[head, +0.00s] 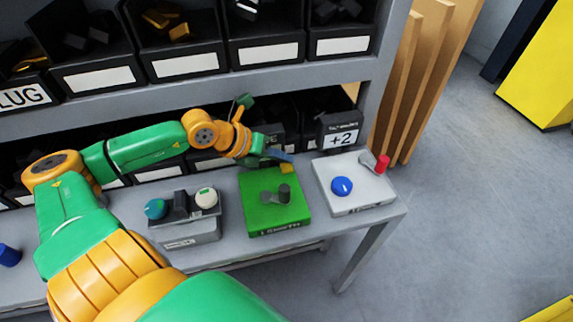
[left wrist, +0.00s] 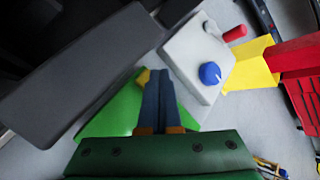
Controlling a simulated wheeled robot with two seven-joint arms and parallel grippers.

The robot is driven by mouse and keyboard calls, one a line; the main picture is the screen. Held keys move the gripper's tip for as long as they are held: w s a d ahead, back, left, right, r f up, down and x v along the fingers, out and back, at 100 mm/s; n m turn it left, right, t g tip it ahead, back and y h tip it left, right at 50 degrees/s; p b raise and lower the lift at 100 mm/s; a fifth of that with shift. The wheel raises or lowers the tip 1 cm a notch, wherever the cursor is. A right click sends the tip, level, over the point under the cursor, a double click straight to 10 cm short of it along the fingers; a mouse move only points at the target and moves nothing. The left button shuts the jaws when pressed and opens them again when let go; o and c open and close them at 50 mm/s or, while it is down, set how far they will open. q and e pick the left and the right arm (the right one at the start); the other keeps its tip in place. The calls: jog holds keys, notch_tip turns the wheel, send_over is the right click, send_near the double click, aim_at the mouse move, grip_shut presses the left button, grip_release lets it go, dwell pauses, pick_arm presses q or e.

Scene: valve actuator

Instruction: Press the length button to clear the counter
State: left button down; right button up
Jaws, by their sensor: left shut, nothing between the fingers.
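A green box (head: 262,217) on the bench carries a dark grey knob or lever (head: 284,193) and a small yellow part (head: 287,168) at its back edge. Its front label is too small to read surely. My left gripper (head: 284,157) is shut and empty above the back of this box. In the left wrist view its fingers (left wrist: 158,84) lie together over the green box (left wrist: 112,113), beside the yellow part (left wrist: 143,76). Whether they touch it I cannot tell. A black display (head: 340,134) reads "+2". No button marked length is readable.
Right of the green box stands a white box (head: 350,203) with a blue knob (head: 342,186) and a red-tipped lever (head: 382,163). Left of it is a grey box (head: 190,235) with teal and white knobs. Shelf bins (head: 187,65) rise behind. Wooden boards (head: 410,90) stand at right.

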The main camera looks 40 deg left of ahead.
aim_at(282, 169)
dwell(0.6)
pick_arm(q)
jog(key=shift+f+b, duration=0.35)
jog(key=shift+f, duration=0.05)
jog(key=shift+f+b, duration=0.45)
jog(key=shift+f, duration=0.1)
dwell(0.4)
jog(key=shift+r, duration=0.1)
jog(key=shift+r+p, duration=0.85)
jog(key=shift+r, duration=0.1)
notch_tip(282, 169, up, 5)
jog(key=p, duration=0.5)
